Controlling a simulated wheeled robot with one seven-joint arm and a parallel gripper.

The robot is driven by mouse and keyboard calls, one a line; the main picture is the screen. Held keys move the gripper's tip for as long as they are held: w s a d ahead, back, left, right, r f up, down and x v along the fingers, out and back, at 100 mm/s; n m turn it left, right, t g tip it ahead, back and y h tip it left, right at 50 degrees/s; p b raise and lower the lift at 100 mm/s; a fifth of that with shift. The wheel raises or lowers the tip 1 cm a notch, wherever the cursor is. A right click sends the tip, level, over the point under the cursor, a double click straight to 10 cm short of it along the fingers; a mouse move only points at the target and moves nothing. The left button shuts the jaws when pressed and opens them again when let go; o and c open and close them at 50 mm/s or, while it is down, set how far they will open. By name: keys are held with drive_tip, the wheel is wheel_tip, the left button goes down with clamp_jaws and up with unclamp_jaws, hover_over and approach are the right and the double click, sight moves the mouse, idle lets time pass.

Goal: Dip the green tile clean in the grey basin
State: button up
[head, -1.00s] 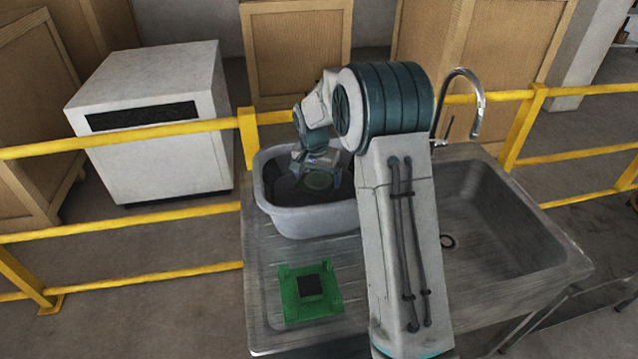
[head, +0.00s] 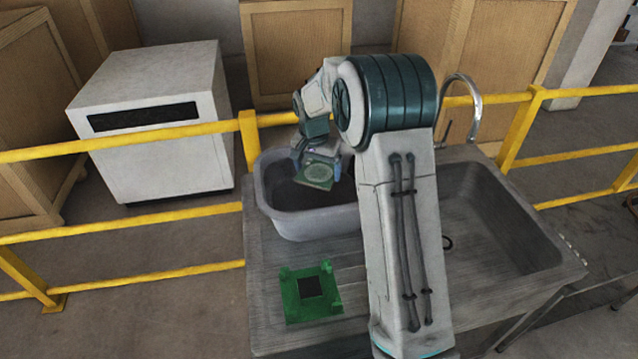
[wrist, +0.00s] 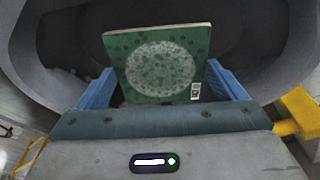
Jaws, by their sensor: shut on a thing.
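The green tile (head: 316,174) is held by my gripper (head: 318,165) over the grey basin (head: 306,222). In the wrist view the tile (wrist: 135,45) sits between the two blue fingers of my gripper (wrist: 165,95), which are shut on its sides. The tile's face carries a pale speckled round patch and several dark spots, with a small barcode label near one corner. The basin's inside is dark in the wrist view, and its grey wall (wrist: 25,55) curves around the tile. In the head view the tile is at about rim height, above the dark inside.
The basin stands on the metal drainboard (head: 265,250) of a sink. A green stand (head: 292,298) with a dark square centre (head: 310,286) is in front of it. The sink bowl (head: 495,230) and tap (head: 466,100) are to the right. A yellow railing (head: 180,136) runs behind.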

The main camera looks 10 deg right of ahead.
sight(317, 174)
drive_tip(key=shift+r+p, duration=1.3)
drive_tip(key=shift+r, duration=1.3)
wheel_tip(317, 174, up, 4)
drive_tip(key=shift+p, duration=1.15)
